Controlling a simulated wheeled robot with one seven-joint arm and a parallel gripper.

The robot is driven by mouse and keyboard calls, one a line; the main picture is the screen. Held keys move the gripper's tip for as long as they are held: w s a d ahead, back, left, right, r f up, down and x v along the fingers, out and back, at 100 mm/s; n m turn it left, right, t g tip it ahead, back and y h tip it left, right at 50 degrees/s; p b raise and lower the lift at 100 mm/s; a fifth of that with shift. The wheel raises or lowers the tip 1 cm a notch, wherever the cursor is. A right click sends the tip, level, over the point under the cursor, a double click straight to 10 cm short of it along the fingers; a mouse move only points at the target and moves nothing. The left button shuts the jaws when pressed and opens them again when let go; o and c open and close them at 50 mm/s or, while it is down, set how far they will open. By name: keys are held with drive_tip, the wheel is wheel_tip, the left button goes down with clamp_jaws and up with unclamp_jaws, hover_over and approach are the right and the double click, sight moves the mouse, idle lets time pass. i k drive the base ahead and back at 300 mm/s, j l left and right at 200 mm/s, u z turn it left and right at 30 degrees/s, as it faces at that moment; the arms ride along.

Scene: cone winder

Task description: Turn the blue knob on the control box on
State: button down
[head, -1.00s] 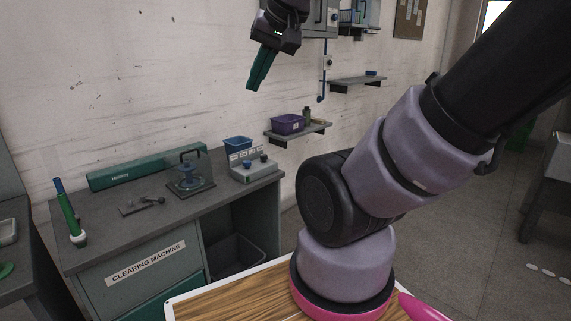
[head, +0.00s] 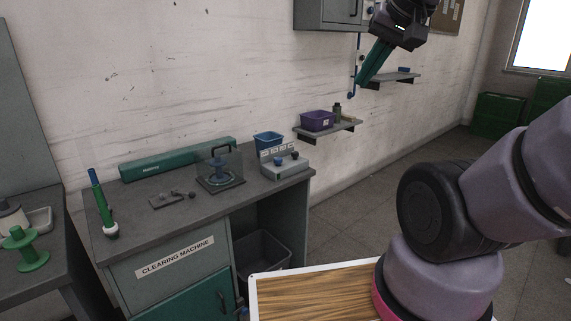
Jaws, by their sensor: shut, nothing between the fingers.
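The control box (head: 286,169) is a small light-grey box with white labels along its back, at the right end of the grey bench top. A blue knob (head: 278,161) sits on its left part and a dark knob (head: 295,156) on its right. The blue knob's exact setting is too small to tell. My gripper (head: 361,82) has green fingers pointing down and left. It is shut and empty, high in front of the wall, up and to the right of the control box and well apart from it.
A blue bin (head: 267,141) stands behind the control box. A clear-covered device (head: 219,170) is to its left. A wall shelf (head: 325,132) with a purple box (head: 317,121) is to its right. A green spool (head: 26,250) stands far left. The bench front is clear.

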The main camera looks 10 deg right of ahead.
sight(277, 161)
drive_tip(key=i+j, duration=0.1)
drive_tip(key=i, duration=0.3)
drive_tip(key=i+j, duration=0.15)
drive_tip(key=i, duration=0.3)
drive_tip(key=i+j+z, duration=0.1)
drive_tip(key=i, duration=0.3)
